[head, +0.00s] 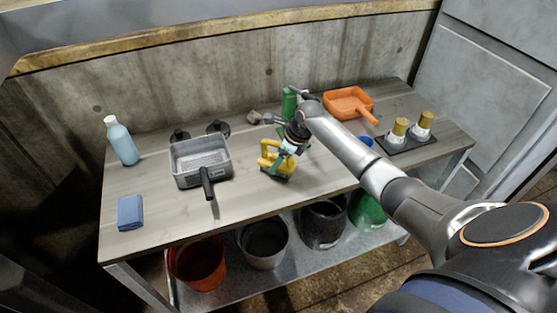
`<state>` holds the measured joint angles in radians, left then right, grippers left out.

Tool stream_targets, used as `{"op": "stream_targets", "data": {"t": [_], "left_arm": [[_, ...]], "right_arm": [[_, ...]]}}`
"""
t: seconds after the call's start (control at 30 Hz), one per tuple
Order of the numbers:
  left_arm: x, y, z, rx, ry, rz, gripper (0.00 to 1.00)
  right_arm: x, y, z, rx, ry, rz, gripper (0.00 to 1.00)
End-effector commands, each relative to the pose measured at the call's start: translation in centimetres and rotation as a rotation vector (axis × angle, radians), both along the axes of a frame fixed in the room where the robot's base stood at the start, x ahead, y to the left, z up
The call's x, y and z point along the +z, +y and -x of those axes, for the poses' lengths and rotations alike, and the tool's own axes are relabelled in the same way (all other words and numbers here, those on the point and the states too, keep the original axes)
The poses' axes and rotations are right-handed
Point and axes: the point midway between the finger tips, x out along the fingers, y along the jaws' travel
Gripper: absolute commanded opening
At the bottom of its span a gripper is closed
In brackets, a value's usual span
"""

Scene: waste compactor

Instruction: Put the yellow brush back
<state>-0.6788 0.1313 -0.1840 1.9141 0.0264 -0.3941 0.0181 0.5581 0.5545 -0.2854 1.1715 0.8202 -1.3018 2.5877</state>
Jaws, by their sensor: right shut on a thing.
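The yellow brush (270,161) is at the middle of the wooden table, with its darker base low near the tabletop. I cannot tell whether the base touches the table. My right gripper (287,149) is shut on the brush at its upper right side. The fingers partly cover the brush. My left gripper is not in view.
A grey dustpan (187,180) lies left of the brush, and an orange dustpan (347,100) lies behind to the right. Several buckets (197,262) sit below.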

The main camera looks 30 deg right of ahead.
Motion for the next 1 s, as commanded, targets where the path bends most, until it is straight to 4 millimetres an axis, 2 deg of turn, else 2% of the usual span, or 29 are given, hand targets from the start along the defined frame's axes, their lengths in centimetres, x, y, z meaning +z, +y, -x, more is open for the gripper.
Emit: {"op": "stream_targets", "data": {"t": [0.03,0.07,0.3,0.63,1.0], "left_arm": [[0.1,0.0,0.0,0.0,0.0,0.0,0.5],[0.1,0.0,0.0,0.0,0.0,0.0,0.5],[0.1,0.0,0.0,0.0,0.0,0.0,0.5],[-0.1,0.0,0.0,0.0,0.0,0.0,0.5],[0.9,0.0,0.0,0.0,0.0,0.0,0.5]], "right_arm": [[-0.1,0.0,0.0,-0.001,0.001,-0.001,0.0],[-0.2,0.0,0.0,-0.001,0.002,-0.001,0.63],[-0.2,0.0,0.0,0.0,0.001,0.0,0.9],[0.1,0.0,0.0,0.001,-0.002,0.001,0.92],[5.5,-1.1,1.8,0.001,-0.002,-0.001,0.92]]}}
